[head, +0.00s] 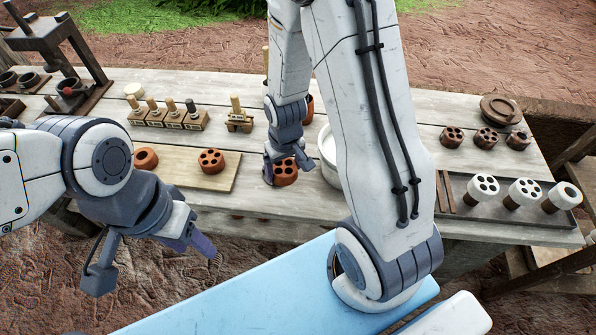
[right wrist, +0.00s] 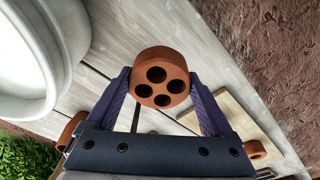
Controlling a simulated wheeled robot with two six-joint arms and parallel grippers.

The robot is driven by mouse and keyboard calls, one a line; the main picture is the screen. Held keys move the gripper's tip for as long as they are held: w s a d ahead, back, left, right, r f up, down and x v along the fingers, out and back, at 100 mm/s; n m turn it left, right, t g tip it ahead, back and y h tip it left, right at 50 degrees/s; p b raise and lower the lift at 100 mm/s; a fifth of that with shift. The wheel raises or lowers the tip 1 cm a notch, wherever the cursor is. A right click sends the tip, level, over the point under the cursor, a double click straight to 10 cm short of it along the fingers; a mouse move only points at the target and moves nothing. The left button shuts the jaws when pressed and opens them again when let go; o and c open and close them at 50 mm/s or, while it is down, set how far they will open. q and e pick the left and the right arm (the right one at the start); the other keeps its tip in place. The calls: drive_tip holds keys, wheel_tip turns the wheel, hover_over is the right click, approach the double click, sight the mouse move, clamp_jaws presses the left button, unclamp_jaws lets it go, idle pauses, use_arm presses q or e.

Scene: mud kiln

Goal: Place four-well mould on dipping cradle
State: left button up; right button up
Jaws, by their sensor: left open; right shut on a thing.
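The four-well mould (head: 286,174) is a short terracotta cylinder with four round holes in its face. My right gripper (head: 287,165) is shut on it, near the front edge of the table. In the right wrist view the mould (right wrist: 161,76) sits between the two fingertips, its holed face towards the camera. My left gripper (head: 150,262) is open and empty, in front of the table at the lower left. I cannot tell for sure which thing is the dipping cradle.
A similar holed mould (head: 211,160) lies on a pale board (head: 190,179). A white tub (head: 328,160) stands partly behind my right arm. Stamps (head: 173,119) stand in a row behind. A dark tray (head: 463,210) holds several white-topped pieces at right, with dark moulds (head: 486,138) behind.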

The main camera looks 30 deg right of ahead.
sight(277, 166)
drive_tip(key=s+r+n+b, duration=0.3)
drive_tip(key=s+r+b, duration=0.1)
drive_tip(key=s+r, duration=0.15)
drive_tip(key=w+f, duration=0.2)
drive_tip(key=w, duration=0.1)
drive_tip(key=w+f, duration=0.2)
drive_tip(key=w, duration=0.2)
drive_tip(key=w+f+p, duration=0.1)
drive_tip(key=w+f, duration=0.2)
drive_tip(key=shift+w+d, duration=0.1)
drive_tip(key=shift+w, duration=0.3)
drive_tip(key=shift+w+f, duration=0.15)
drive_tip(key=shift+f, duration=1.95)
drive_tip(key=shift+f, duration=0.15)
drive_tip(key=o, duration=1.4)
drive_tip(key=shift+c, duration=0.2)
